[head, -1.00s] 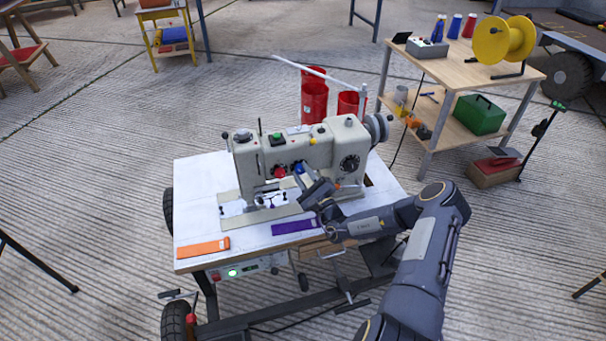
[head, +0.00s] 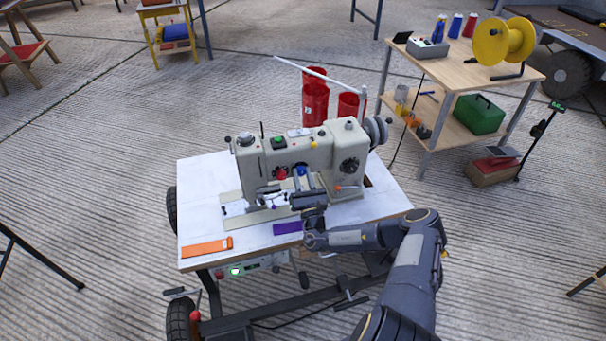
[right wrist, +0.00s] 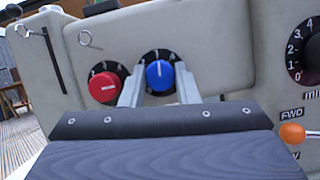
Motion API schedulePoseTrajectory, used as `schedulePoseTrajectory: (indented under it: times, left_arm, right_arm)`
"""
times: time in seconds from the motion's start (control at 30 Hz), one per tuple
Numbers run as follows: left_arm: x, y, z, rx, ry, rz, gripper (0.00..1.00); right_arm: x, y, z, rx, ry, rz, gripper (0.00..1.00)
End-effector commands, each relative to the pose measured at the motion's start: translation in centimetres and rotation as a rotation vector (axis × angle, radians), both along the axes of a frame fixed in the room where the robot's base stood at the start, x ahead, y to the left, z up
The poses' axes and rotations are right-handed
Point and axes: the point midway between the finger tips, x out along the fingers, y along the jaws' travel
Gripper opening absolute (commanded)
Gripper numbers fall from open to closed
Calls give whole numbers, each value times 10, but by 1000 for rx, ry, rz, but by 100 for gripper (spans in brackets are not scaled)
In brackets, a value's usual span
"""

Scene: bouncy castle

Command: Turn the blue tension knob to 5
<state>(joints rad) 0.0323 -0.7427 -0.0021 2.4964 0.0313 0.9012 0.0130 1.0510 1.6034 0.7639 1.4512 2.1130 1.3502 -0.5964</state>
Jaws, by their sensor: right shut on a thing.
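The blue tension knob (right wrist: 160,75) is on the front of the cream sewing machine (head: 315,150), on a black dial with small white marks. In the head view the blue knob (head: 301,169) shows just above my right gripper. My right gripper (right wrist: 160,84) is shut on the blue knob, one finger at its left side and one at its right. In the head view the right gripper (head: 303,180) reaches up to the machine front. My left gripper is not in view.
A red knob (right wrist: 103,87) sits close left of the blue one, near the left finger. A larger black dial (right wrist: 305,55) and an orange-tipped lever (right wrist: 292,134) are to the right. Orange (head: 207,247) and purple (head: 287,228) strips lie on the white table (head: 195,190).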

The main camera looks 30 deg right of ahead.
Motion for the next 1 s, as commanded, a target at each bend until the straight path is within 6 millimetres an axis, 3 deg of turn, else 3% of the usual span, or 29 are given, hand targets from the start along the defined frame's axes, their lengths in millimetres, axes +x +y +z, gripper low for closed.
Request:
schedulePoseTrajectory:
  times: [1.0]
  left_arm:
    - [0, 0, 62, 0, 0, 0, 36]
  right_arm:
    - [0, 4, 5, 945, -224, -2, 5]
